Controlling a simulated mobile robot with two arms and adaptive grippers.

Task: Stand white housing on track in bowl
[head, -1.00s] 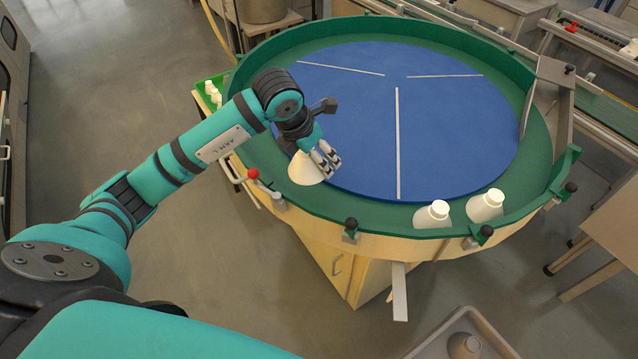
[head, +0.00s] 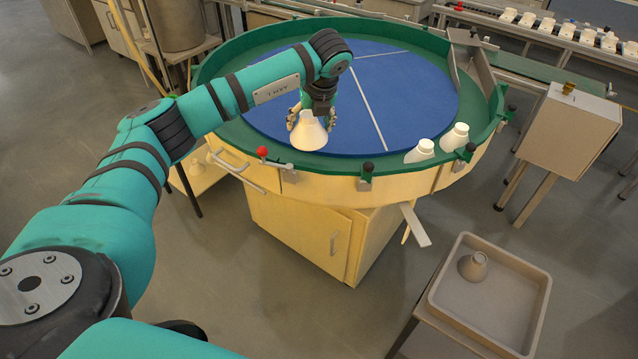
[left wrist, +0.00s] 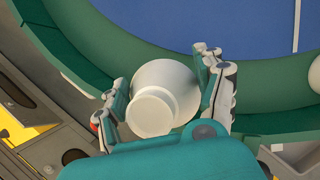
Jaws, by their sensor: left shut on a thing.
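My left gripper (head: 311,117) is shut on a white housing (head: 309,135), flared like a cone with its wide end down. It holds it over the near side of the bowl, at the green track (head: 238,134) beside the blue floor (head: 420,95). I cannot tell whether its base touches the track. In the left wrist view the housing (left wrist: 165,92) sits between the two fingers of the left gripper (left wrist: 163,85). My right gripper is out of view.
A red-knobbed lever (head: 262,152) and several black-knobbed clamps (head: 366,170) line the bowl's front rim. A box on legs (head: 570,130) stands right of the bowl.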

